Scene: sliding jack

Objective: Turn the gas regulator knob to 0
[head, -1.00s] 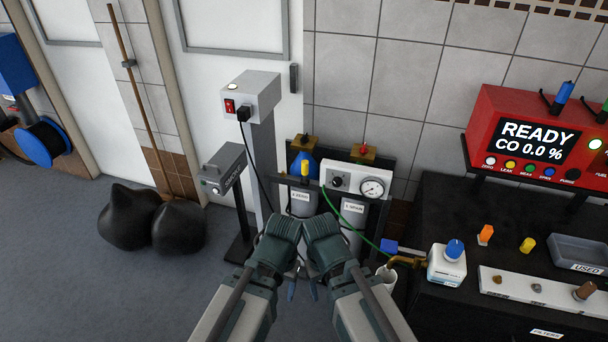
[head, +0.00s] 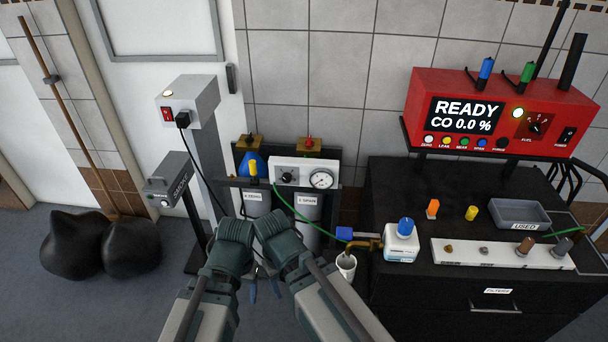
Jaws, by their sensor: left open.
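The gas regulator is a white box (head: 304,166) mounted above two grey cylinders. Its black knob (head: 287,178) is on the left of its face, beside a round gauge (head: 321,180). The knob's marks are too small to read. My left gripper (head: 252,288) is open and empty, low in front of the cylinders, below and apart from the knob. My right gripper (head: 278,286) is close beside it, also away from the knob. Its fingers are mostly hidden behind its wrist, so I cannot tell its opening.
A green hose (head: 290,207) runs from the regulator towards the right-hand bench. A grey post with a switch box (head: 188,102) stands left. The black bench (head: 395,175) carries a red analyser (head: 487,90) reading READY, a white bottle (head: 402,243) and a tray.

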